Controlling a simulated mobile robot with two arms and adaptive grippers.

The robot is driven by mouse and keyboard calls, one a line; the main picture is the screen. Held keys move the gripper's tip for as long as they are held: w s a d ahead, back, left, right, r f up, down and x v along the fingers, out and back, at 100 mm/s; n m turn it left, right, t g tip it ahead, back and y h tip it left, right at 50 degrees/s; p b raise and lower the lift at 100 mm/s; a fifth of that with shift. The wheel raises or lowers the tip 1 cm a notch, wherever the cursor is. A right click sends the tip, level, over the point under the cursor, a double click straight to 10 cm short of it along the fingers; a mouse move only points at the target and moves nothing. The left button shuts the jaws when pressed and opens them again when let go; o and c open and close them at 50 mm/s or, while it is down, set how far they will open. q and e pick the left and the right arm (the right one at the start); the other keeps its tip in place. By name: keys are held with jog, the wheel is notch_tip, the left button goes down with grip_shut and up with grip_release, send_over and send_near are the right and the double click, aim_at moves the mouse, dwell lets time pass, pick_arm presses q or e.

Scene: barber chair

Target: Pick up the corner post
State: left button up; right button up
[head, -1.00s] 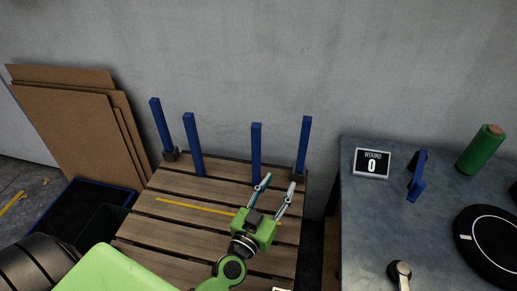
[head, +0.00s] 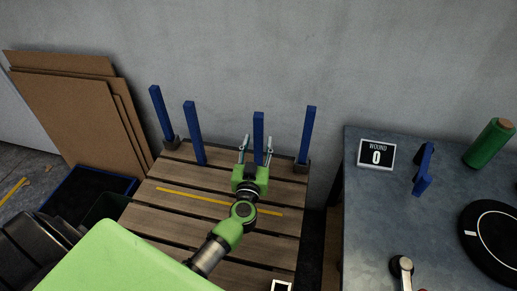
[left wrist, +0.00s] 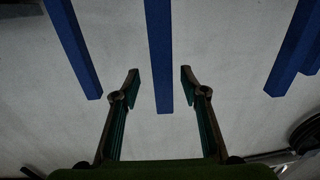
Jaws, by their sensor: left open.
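Several blue corner posts stand upright at the back of a slatted wooden pallet (head: 190,222): the far-left post (head: 160,112), the second post (head: 194,135), the third post (head: 258,128) and the right post (head: 308,132). My left gripper (head: 257,143) is open at the third post, one finger showing on each side of it. In the left wrist view, this post (left wrist: 158,50) runs down between the open fingers (left wrist: 160,78), with gaps on both sides. Its lower part is partly hidden by the gripper in the head view. My right gripper is not in view.
A yellow strip (head: 190,196) lies across the pallet. Cardboard sheets (head: 60,115) lean on the wall at left, above a dark blue bin (head: 85,190). At right, a table (head: 380,220) holds a counter sign (head: 376,153), a blue bracket (head: 423,170) and a green roll (head: 488,145).

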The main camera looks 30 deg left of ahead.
aim_at(258, 135)
pick_arm(q)
jog(key=x, duration=0.4)
jog(key=shift+w+a+r, duration=0.25)
jog(key=shift+r, duration=0.05)
jog(key=shift+c, duration=0.3)
jog(key=shift+r, duration=0.1)
grip_shut()
